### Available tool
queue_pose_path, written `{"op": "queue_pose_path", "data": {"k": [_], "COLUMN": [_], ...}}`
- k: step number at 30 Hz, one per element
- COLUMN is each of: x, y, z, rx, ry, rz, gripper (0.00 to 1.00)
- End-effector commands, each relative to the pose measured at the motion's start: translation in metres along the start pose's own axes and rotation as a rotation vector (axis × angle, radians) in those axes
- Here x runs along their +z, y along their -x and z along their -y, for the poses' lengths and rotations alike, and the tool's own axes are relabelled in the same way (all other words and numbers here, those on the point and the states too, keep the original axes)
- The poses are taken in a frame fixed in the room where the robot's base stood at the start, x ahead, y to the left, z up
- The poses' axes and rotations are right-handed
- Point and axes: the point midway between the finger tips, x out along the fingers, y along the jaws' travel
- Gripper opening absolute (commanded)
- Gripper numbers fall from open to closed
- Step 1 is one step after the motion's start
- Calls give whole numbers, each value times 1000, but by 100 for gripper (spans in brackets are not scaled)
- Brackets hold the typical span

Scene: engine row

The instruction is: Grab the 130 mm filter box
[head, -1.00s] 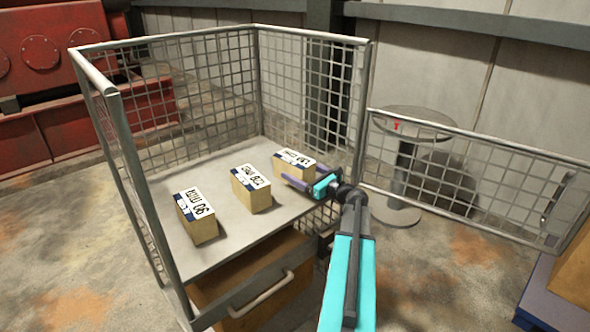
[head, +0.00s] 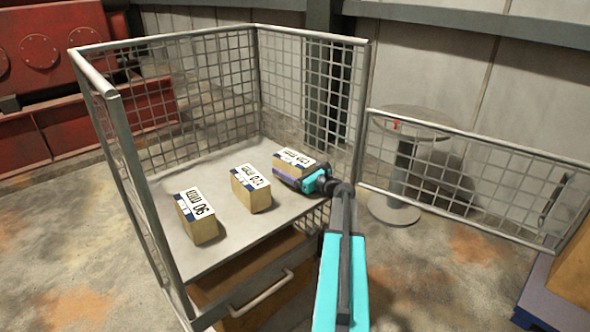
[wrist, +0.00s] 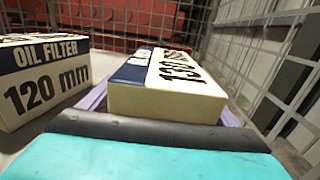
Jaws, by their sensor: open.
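The 130 mm filter box (head: 294,161) is the rightmost of three boxes on the cage shelf (head: 222,238). In the wrist view the 130 mm box (wrist: 165,100) lies straight ahead, its top label reading 130. My gripper (head: 288,176) is open, with its purple fingers low at the box's near end. In the wrist view one finger shows on each side of the box, and the box's near face is close in front of the palm. The far fingertips are hidden by the box, and I cannot tell whether the fingers touch it.
The 120 mm box (wrist: 45,78) stands just left of the 130 mm box; it is the middle box (head: 251,188) in the head view. The 90 mm box (head: 197,215) is farther left. Wire mesh walls (head: 200,88) enclose the shelf, with mesh close on the right. The opened mesh gate (head: 465,180) stands to the right.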

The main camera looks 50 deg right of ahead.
Motion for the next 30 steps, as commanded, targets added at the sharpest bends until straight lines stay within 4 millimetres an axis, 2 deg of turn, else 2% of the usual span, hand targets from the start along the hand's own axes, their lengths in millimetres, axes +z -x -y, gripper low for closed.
{"op": "queue_pose_path", "data": {"k": [1,9,12,23,30], "x": [0,0,1,4,20], "y": [0,0,0,0,0], "z": [0,0,0,-1,-1], "rx": [0,1,1,1,1], "ry": [0,0,0,1,2], "rz": [0,0,2,2,2], "gripper": [83,37,24,24,24]}}
